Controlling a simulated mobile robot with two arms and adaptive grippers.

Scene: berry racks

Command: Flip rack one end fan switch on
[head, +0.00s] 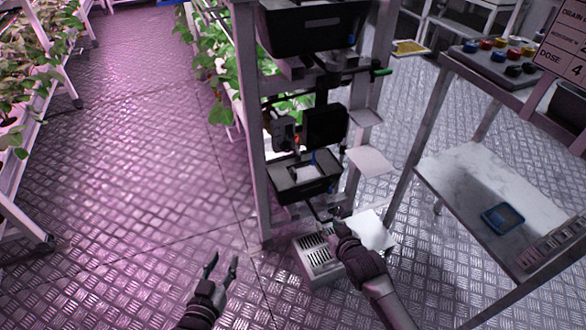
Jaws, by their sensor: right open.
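The end of a rack (247,120) stands in the middle, with dark boxes and bins mounted on it. A black box (325,125) and a smaller grey device (284,132) sit at mid-height. I cannot make out which part is the fan switch. A grey vented box (318,258) is at the rack's foot. My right gripper (330,218) is open beside the top of this vented box, below a black bin (305,187); its fingertips are hard to see, and contact cannot be told. My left gripper (222,262) is open and empty over the floor, left of the vented box.
White plates (370,161) stick out right of the rack end. Plant racks (30,90) stand at left. The floor (130,150) between is clear.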

